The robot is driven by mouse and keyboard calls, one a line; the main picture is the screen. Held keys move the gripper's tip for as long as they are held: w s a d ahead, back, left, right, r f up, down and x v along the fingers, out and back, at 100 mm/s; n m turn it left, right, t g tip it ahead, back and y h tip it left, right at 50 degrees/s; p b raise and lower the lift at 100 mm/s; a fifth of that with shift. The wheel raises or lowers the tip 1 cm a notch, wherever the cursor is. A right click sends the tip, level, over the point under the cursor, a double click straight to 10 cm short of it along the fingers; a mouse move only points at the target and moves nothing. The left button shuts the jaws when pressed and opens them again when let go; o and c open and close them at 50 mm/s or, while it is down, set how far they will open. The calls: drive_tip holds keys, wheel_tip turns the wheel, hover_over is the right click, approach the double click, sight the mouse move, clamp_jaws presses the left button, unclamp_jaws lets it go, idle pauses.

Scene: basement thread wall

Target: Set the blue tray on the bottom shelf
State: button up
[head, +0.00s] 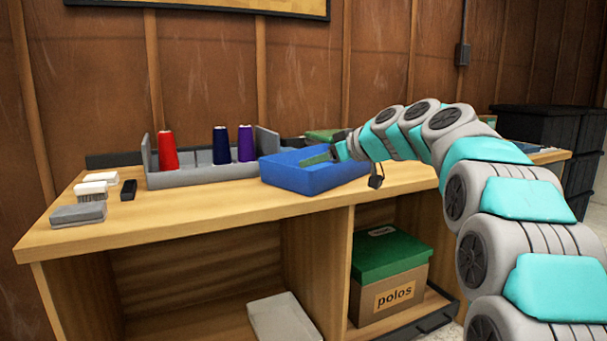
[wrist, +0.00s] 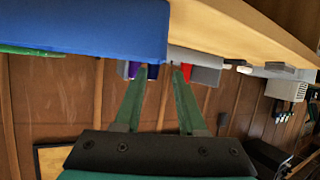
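The blue tray (head: 310,180) sits on the wooden bench top, right of the middle in the head view, at the right end of the grey spool rack. In the wrist view its blue wall (wrist: 85,28) fills the upper left. My gripper (head: 316,160) reaches in from the right over the tray's rim. Its green fingers (wrist: 160,72) are spread with nothing between them. The left finger's tip lies close to the tray's edge; I cannot tell whether they touch. The bottom shelf (head: 185,325) shows under the bench, its left part bare.
A green-lidded polos box (head: 390,285) fills the right lower bay. A grey lidded box (head: 283,317) stands at the lower middle. The rack (head: 205,172) holds red, navy and purple spools. Brushes and a grey block (head: 78,214) lie at the bench's left. Black crates stand at right.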

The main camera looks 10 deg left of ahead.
sight(293, 169)
drive_tip(key=shift+x, duration=1.2)
drive_tip(key=shift+p+x, duration=0.5)
drive_tip(key=shift+x, duration=2.25)
drive_tip(key=shift+s+f, duration=0.1)
drive_tip(key=shift+s, duration=0.05)
drive_tip(key=shift+c, duration=0.2)
clamp_jaws()
